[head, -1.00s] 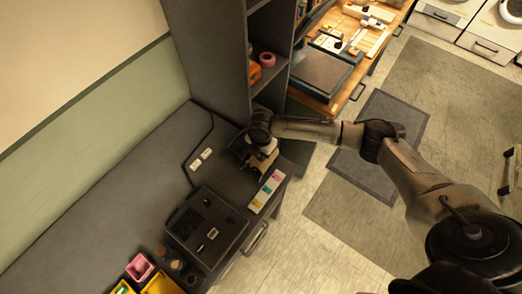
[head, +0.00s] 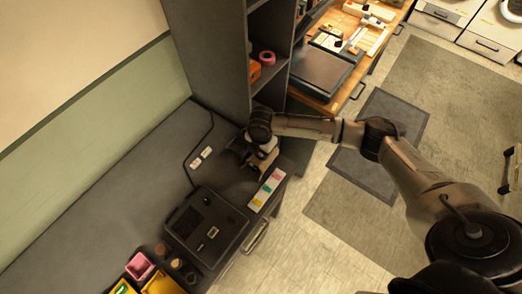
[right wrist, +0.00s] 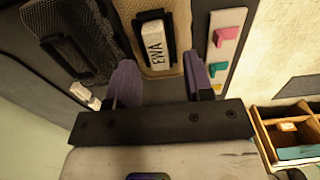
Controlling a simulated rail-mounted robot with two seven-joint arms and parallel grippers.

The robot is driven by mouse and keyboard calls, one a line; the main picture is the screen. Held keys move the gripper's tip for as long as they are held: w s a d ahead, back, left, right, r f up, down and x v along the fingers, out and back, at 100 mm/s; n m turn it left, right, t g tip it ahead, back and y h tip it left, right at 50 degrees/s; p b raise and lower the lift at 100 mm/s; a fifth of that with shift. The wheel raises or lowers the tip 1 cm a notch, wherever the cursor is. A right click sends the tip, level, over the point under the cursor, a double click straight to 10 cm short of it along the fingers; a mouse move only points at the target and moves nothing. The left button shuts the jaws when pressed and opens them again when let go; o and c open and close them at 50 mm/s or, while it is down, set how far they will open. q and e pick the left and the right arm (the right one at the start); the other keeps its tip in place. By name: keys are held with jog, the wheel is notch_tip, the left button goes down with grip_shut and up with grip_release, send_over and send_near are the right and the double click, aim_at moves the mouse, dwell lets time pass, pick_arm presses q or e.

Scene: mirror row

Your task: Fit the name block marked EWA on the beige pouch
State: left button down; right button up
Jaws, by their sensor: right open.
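The white name block marked EWA (right wrist: 155,47) lies in a black holder (right wrist: 150,15) on the beige pouch (right wrist: 178,66) in the right wrist view. The black holder borders the block at its top and sides; I cannot tell whether the block is fully seated. My right gripper (right wrist: 160,82) is open, its two purple fingers apart on either side of the block and not touching it. In the head view my right gripper (head: 254,166) is low over the dark counter end, and the pouch there is mostly hidden. My left gripper is not in view.
A dark mesh pouch (right wrist: 72,35) with a black holder lies to the left. Small white blocks (head: 202,157) lie on the counter. A white strip with coloured pieces (head: 267,190) lies near the counter's edge, by a black tray (head: 228,212). A tall shelf (head: 220,60) stands behind.

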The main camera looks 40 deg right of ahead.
notch_tip(320, 180, up, 13)
jog(key=shift+b, duration=0.35)
jog(key=shift+f, duration=0.1)
dwell(0.4)
